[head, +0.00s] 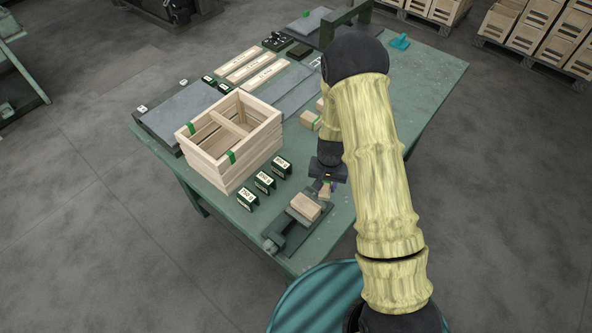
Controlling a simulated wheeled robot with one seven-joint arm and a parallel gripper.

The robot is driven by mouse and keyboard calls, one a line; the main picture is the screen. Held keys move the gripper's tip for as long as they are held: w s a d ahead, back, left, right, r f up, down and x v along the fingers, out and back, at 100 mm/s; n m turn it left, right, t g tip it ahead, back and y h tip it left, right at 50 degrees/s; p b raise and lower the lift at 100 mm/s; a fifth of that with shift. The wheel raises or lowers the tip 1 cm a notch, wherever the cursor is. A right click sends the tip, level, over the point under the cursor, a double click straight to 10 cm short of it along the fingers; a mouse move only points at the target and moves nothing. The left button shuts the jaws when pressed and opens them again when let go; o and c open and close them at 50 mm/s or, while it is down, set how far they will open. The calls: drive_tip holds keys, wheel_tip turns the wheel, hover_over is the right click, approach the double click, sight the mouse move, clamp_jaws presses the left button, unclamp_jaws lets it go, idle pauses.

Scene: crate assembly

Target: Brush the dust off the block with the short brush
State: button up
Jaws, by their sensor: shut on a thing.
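A pale wooden block (305,206) sits in a dark grey vise (285,231) at the near edge of the green table. My gripper (326,186) is just beyond the block, up and to the right of it in the picture. It is shut on a small light-coloured thing, which looks like the short brush (325,191). Most of the brush is hidden by the gripper, and its bristles are too small to make out. I cannot tell whether it touches the block. Dust on the block is too fine to see.
A slatted wooden crate (205,160) with green corner marks stands left of the vise. Several green labelled holders (265,182) stand between them. Wooden slats (240,64) and grey mats (180,108) lie farther back.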

drive_tip(key=a+r+m+p, duration=0.3)
drive_tip(key=a+r+m, duration=0.2)
drive_tip(key=a, duration=0.4)
drive_tip(key=shift+s+a+r+p, duration=0.2)
drive_tip(key=shift+s+r+p, duration=0.15)
drive_tip(key=shift+r, duration=0.55)
drive_tip(key=shift+f, duration=0.1)
